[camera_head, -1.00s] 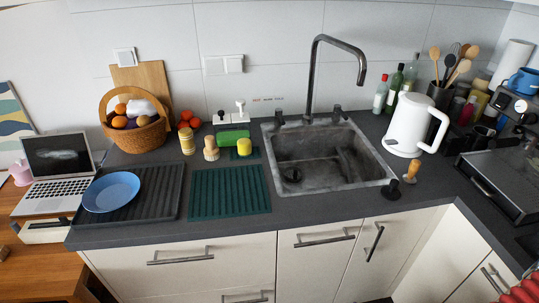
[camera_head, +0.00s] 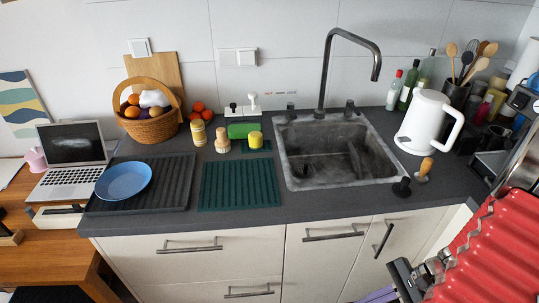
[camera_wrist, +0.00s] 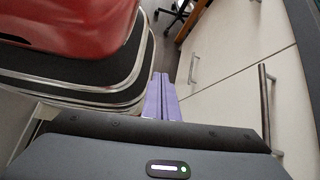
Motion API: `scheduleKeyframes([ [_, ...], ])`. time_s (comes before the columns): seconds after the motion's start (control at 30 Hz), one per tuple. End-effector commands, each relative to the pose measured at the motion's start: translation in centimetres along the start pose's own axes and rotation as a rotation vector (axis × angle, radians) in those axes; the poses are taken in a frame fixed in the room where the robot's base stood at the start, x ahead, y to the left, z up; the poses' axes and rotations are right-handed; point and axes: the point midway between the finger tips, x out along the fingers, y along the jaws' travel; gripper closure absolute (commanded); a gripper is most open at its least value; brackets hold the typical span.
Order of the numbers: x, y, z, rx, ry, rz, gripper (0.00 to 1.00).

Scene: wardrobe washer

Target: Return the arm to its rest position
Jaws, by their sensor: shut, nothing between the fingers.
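My gripper (camera_wrist: 161,98) shows in the wrist view as two purple fingers lying side by side, shut with nothing between them. It points down past the light cabinet fronts toward the floor. In the head view my arm reaches in at the lower right, in front of the cabinets. Only a sliver of purple finger (camera_head: 381,295) shows there at the bottom edge; the rest is cut off. The gripper is below the counter level and apart from the things on the counter.
The dark counter (camera_head: 240,225) holds a sink (camera_head: 340,155), a white kettle (camera_head: 428,122), a blue plate (camera_head: 124,181), a green mat (camera_head: 240,185) and a fruit basket (camera_head: 150,125). A laptop (camera_head: 72,165) stands at left. Cabinet handles (camera_wrist: 265,105) stick out close to the gripper.

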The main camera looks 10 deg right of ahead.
Motion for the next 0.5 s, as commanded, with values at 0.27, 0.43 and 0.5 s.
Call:
scheduleKeyframes([
  [0.27,-2.0,-1.4,2.5,-0.202,0.154,0.164,1.0],
  [0.43,-3.2,-2.4,4.0,-0.326,0.245,0.25,1.0],
  [0.5,-3.6,-2.9,4.7,-0.379,0.283,0.282,1.0],
])
